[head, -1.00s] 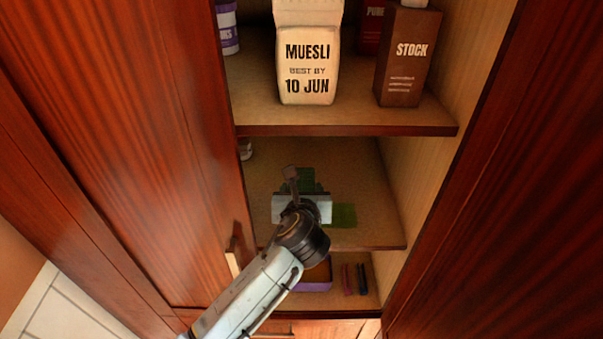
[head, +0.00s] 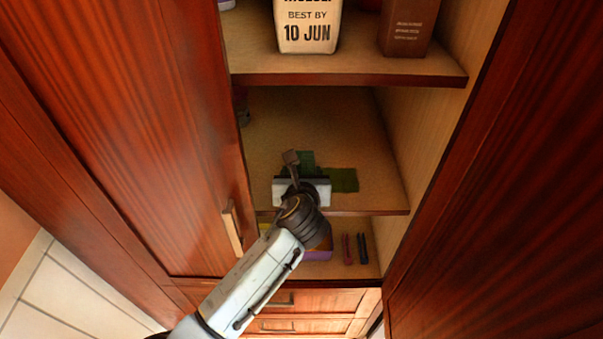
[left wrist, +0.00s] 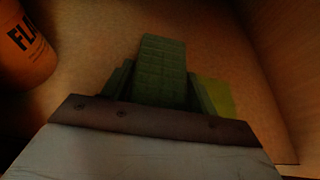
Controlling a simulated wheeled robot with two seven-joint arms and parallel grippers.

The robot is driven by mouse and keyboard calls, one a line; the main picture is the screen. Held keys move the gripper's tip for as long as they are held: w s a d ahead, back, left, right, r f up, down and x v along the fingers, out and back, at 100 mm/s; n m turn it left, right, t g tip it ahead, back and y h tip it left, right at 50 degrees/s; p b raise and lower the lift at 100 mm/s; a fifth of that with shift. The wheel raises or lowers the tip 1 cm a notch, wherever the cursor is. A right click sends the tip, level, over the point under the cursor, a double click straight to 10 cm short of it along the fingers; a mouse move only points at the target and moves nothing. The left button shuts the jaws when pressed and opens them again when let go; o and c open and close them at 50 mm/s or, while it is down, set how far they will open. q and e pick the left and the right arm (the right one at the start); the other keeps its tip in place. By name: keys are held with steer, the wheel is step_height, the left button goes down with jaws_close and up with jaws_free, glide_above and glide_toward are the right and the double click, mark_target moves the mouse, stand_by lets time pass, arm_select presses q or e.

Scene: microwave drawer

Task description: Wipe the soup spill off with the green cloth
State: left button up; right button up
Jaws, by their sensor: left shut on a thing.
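My left gripper (head: 302,178) reaches onto the middle shelf (head: 310,115) of the open cupboard, near its front edge. It is shut on the green cloth (head: 306,160), a dark green piece with a grid texture. The cloth (left wrist: 163,68) also shows in the left wrist view, between the fingers. A flat olive-green patch (head: 342,180), which looks like the soup spill, lies on the shelf just right of the gripper. It is yellower in the left wrist view (left wrist: 217,97). The gripper hides part of the cloth and any spill under it. My right gripper is not in view.
An orange container marked "FL" (left wrist: 22,45) stands at the left. On the shelf above are the muesli pack (head: 307,25) and a brown carton (head: 407,28). The cupboard's right wall (head: 415,130) is close.

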mark_target(347, 187)
arm_select(q)
steer(key=shift+f+b, duration=0.4)
steer(key=shift+f, duration=0.55)
stand_by(0.5)
steer(key=shift+d, duration=0.1)
steer(key=shift+d, duration=4.35)
steer(key=shift+d+b, duration=0.35)
steer(key=shift+d, duration=0.5)
